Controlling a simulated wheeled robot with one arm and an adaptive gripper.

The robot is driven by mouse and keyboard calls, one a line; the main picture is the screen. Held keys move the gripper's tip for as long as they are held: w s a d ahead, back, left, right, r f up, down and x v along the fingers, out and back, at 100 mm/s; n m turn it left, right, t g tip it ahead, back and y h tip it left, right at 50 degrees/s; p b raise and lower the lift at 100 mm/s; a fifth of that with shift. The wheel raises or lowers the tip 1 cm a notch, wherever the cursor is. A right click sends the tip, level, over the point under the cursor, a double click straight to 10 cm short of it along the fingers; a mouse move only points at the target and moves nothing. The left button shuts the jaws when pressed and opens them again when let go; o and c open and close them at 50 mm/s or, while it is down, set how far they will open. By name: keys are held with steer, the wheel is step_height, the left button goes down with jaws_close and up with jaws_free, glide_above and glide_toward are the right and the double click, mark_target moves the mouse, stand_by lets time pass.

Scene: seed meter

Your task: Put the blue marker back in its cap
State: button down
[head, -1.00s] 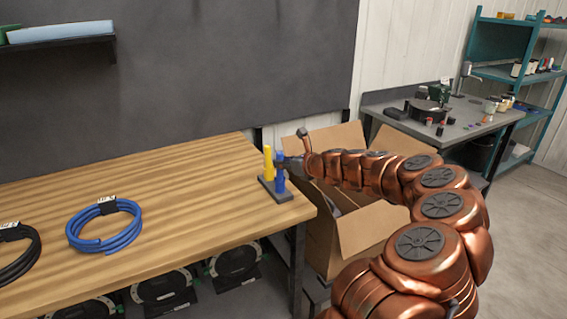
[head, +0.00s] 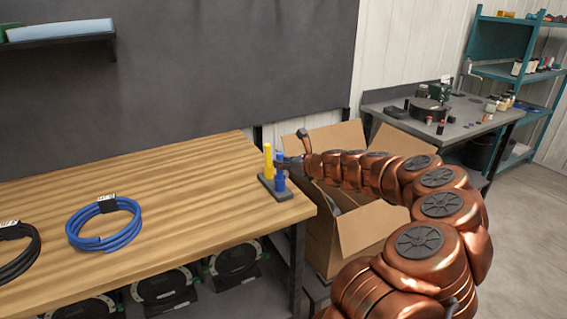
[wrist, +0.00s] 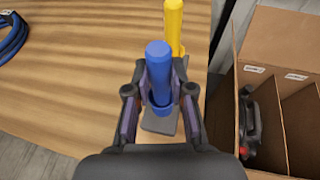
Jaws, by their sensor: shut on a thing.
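The blue marker (wrist: 158,68) stands upright between the fingers of my gripper (wrist: 158,97), which is shut on it. In the head view the top of the blue marker (head: 280,156) shows just above the gripper (head: 284,166). The blue cap (head: 280,183) stands on a small dark holder (head: 266,184) directly below. In the wrist view the cap's rim (wrist: 160,110) shows around the marker's lower part; how deep the marker sits in it cannot be told. A yellow marker (head: 267,157) stands upright beside it on the same holder and also shows in the wrist view (wrist: 174,20).
The holder is near the right corner of the wooden workbench (head: 190,200). A blue cable coil (head: 104,224) and a black one (head: 20,245) lie to the left. An open cardboard box (head: 355,225) stands right of the bench, under my arm. The bench middle is clear.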

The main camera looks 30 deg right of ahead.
steer(key=shift+f, duration=0.4)
stand_by(0.3)
steer(key=c, duration=0.9)
jaws_free()
steer(key=shift+s+r, duration=0.1)
steer(key=shift+s, duration=0.05)
steer(key=shift+v, duration=5.85)
